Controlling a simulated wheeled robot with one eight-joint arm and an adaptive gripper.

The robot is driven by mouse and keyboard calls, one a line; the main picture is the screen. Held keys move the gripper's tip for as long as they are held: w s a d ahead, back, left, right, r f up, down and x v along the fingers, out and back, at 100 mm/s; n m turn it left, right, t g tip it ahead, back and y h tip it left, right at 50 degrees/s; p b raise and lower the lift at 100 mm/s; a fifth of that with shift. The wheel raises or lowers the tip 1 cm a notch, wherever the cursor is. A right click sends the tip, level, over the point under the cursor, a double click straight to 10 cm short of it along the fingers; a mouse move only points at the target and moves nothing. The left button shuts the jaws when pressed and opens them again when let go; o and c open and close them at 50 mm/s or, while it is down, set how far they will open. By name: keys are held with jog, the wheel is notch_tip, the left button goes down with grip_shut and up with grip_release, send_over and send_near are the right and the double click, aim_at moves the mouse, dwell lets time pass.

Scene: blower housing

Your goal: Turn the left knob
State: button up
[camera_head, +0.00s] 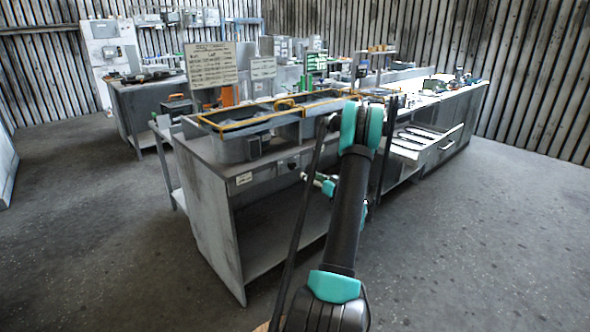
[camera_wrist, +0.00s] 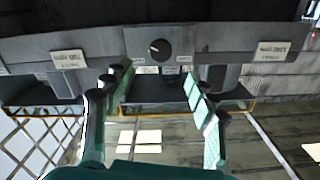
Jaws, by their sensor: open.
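A round dark knob (camera_wrist: 160,48) with a pale pointer mark sits on a grey panel (camera_wrist: 180,38) on the bench front. The wrist view looks upside down. It is the only knob clear in that view, and I cannot tell whether it is the left one. My gripper (camera_wrist: 158,80) is open and empty, its fingers spread in front of the panel, apart from the knob.
The grey workbench (camera_head: 205,195) carries tanks with a yellow rail (camera_head: 245,123). White labels (camera_wrist: 68,60) flank the panel. A sign board (camera_head: 210,65) stands behind. Open floor (camera_head: 480,240) lies to the right and in front.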

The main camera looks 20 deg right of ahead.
aim_at(293, 167)
jog(key=x, duration=1.1)
jog(key=c, duration=1.2)
